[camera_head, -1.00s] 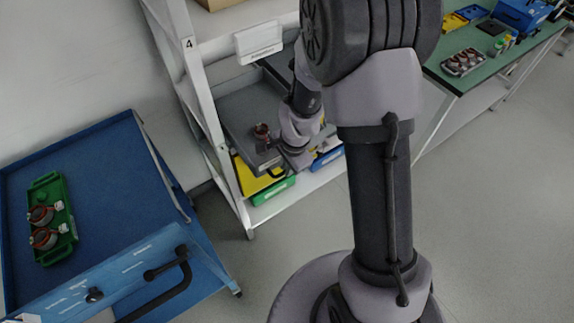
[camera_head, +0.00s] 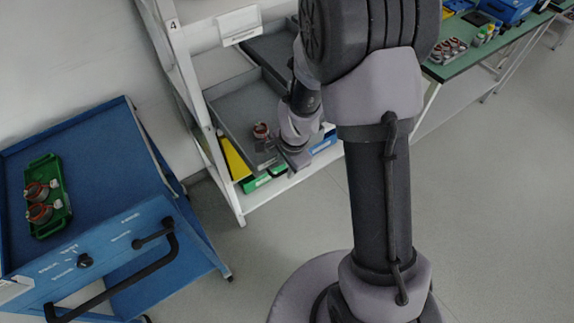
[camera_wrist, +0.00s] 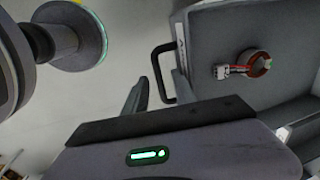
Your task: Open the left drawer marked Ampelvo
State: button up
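A grey drawer (camera_head: 228,100) stands pulled out of the white shelf, on its left side. It also fills the right of the wrist view (camera_wrist: 215,45). A copper-coloured stator part (camera_head: 261,130) lies inside it, also seen in the wrist view (camera_wrist: 258,63). No Ampelvo marking is readable. My gripper (camera_head: 298,160) is at the drawer's front.
A second grey drawer (camera_head: 272,48) is to the right on the shelf (camera_head: 182,85). Yellow and green bins stand below. A blue cart (camera_head: 95,130) holding a green tray (camera_head: 40,222) is at left. A green-topped table (camera_head: 465,58) is at right. Floor at lower right is clear.

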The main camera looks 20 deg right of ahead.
jog(key=s+r+p, duration=0.1)
jog(key=r+p, duration=0.2)
jog(key=r, duration=0.5)
jog(key=s+d+r+p, duration=0.1)
jog(key=s+r+p, duration=0.1)
jog(key=r, duration=0.7)
jog(key=shift+p, duration=0.4)
jog(key=s+a+r+n+t+b, duration=0.2)
jog(key=s+n+b, duration=0.3)
jog(key=s, duration=0.3)
jog(key=s+a+r+n+t+y+b, duration=0.1)
jog(key=s+a+r+n+t+b, duration=0.1)
jog(key=s+b, duration=0.4)
jog(key=s+r+n, duration=0.1)
jog(key=n, duration=0.1)
jog(key=shift+s+a+n, duration=0.25)
jog(key=shift+s+n, duration=0.1)
jog(key=shift+n, duration=0.05)
